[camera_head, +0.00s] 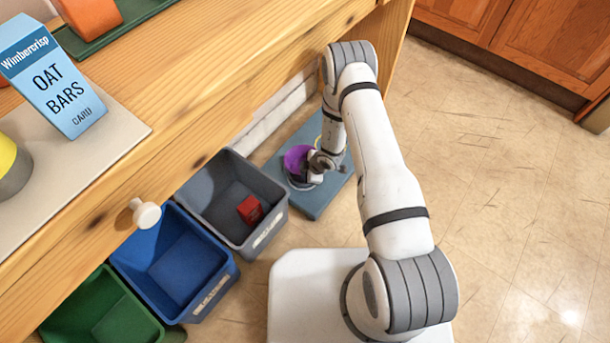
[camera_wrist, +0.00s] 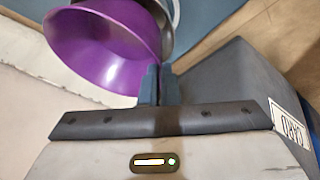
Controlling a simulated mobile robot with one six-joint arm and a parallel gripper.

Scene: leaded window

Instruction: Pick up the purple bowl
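The purple bowl (camera_head: 295,158) is over the blue-grey mat (camera_head: 326,201) beneath the wooden counter, partly hidden by my gripper (camera_head: 318,168). In the wrist view, the bowl (camera_wrist: 95,45) fills the upper left, its inside showing. My gripper's two fingers (camera_wrist: 160,85) are close together there, at the bowl's right-hand edge, and look shut on its rim. A grey round dish shows just behind the bowl. I cannot tell whether the bowl touches what is under it.
A grey bin (camera_head: 220,213) with a red box (camera_head: 250,210) stands left of the mat. A blue bin (camera_head: 172,290) and a green bin (camera_head: 95,312) follow. The wooden counter (camera_head: 190,80) overhangs, with an oat bars box (camera_head: 57,85) on it. Floor at right is clear.

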